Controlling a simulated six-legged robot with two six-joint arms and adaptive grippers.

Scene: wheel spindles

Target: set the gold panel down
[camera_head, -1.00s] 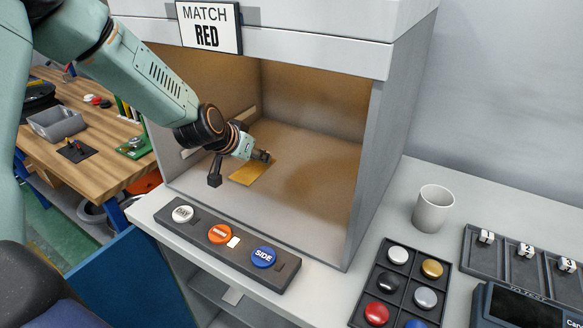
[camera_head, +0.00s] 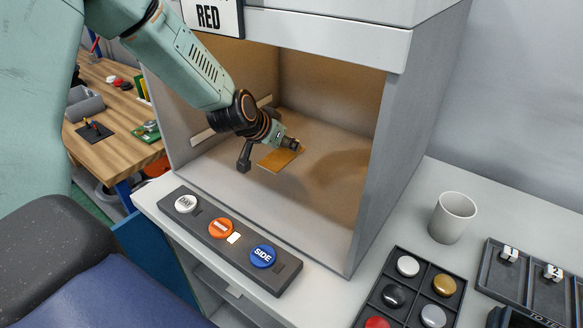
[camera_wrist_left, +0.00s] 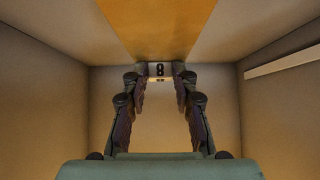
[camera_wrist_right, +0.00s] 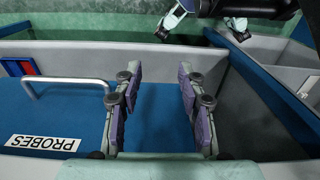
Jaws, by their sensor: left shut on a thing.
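The gold panel (camera_head: 281,158) is a thin flat plate inside the grey booth (camera_head: 372,160). My left gripper (camera_head: 291,145) reaches in from the left and is shut on a small fitting at the panel. In the left wrist view the panel (camera_wrist_left: 155,25) spans the top, and the fingertips (camera_wrist_left: 160,82) meet at a small block marked 8. A soft shadow lies on the booth floor below the panel; I cannot tell whether the panel touches the floor. My right gripper (camera_wrist_right: 157,82) is open and empty, over a blue surface, outside the head view.
A "RED" sign (camera_head: 212,17) hangs on the booth top. A button bar (camera_head: 228,240) lies before the opening. The booth's right floor is clear. A "PROBES" label (camera_wrist_right: 43,142) shows near my right gripper.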

